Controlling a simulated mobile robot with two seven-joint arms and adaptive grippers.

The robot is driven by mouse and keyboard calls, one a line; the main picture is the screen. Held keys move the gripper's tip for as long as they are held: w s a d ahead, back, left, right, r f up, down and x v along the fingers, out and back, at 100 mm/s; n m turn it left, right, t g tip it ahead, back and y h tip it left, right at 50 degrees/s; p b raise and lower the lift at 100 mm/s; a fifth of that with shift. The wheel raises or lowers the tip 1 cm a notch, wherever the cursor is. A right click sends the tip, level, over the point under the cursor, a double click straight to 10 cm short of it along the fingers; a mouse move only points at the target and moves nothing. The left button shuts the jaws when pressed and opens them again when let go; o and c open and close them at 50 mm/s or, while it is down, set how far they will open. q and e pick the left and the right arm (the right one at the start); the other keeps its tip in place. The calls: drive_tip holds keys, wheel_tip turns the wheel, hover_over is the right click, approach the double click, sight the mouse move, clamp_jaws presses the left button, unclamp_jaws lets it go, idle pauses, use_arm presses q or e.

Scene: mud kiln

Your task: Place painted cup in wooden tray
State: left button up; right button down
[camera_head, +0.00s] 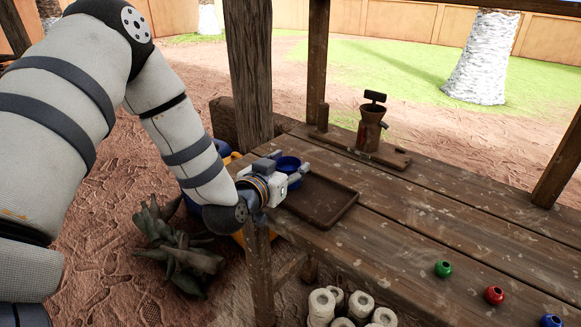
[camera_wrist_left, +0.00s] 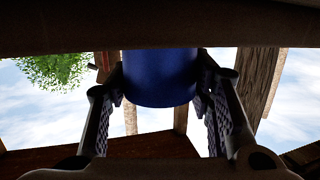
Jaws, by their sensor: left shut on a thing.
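The painted cup is blue (camera_head: 288,164) and shows in the head view at the left end of the wooden table. My left gripper (camera_head: 289,174) is shut on it, with its fingers on either side. In the left wrist view the blue cup (camera_wrist_left: 160,78) sits between the two fingers (camera_wrist_left: 160,92). The dark wooden tray (camera_head: 338,208) lies on the table directly beside and below the gripper. The cup is at the tray's far left part; whether it touches the tray floor I cannot tell. My right gripper is not in view.
A brown pot-like device (camera_head: 370,130) stands on a board at the table's back. Small green (camera_head: 443,269), red (camera_head: 494,294) and blue (camera_head: 551,321) pots stand at the right front. A wooden post (camera_head: 249,75) rises behind my left gripper. The middle of the table is clear.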

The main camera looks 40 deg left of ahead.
use_arm(q)
drive_tip(key=shift+r, duration=0.2)
drive_tip(key=shift+f, duration=0.15)
drive_tip(key=o, duration=1.2)
drive_tip(key=shift+s+r, duration=0.35)
drive_tip(key=p+v, duration=0.1)
drive_tip(key=v, duration=1)
drive_tip(key=shift+s+p, duration=0.2)
drive_tip(key=shift+p, duration=0.2)
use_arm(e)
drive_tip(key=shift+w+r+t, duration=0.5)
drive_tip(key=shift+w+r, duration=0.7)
